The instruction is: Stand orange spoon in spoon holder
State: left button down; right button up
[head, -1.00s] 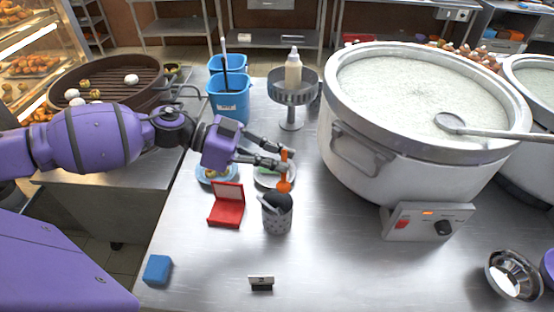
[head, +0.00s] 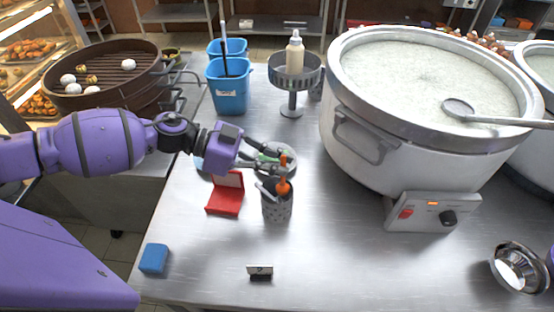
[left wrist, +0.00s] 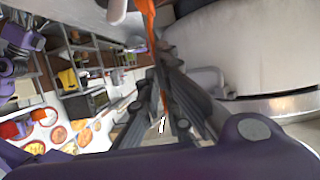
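The orange spoon (head: 283,187) is between the fingertips of my left gripper (head: 281,167), which look shut on it. It stands roughly upright. Its lower part overlaps the rim of the speckled grey spoon holder (head: 277,209); I cannot tell how far it is inside. Dark and grey utensils also show in the holder's mouth. In the left wrist view, the orange spoon (left wrist: 149,22) runs between the converging dark fingers of the left gripper (left wrist: 162,55). The holder is not clear there. My right gripper is not in view.
A red open box (head: 225,198) stands just left of the holder, and a plate (head: 272,160) lies behind it. The large congee pot (head: 350,165) is close on the right. Blue containers (head: 230,98) stand behind. The counter in front is mostly clear, with a small sign (head: 260,272).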

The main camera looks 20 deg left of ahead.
pick_arm(q)
jog(key=shift+f+b, duration=0.45)
jog(key=shift+f, duration=1.1)
jog(key=c, duration=1.9)
grip_release()
jog(key=shift+o, duration=0.2)
jog(key=v, duration=1.2)
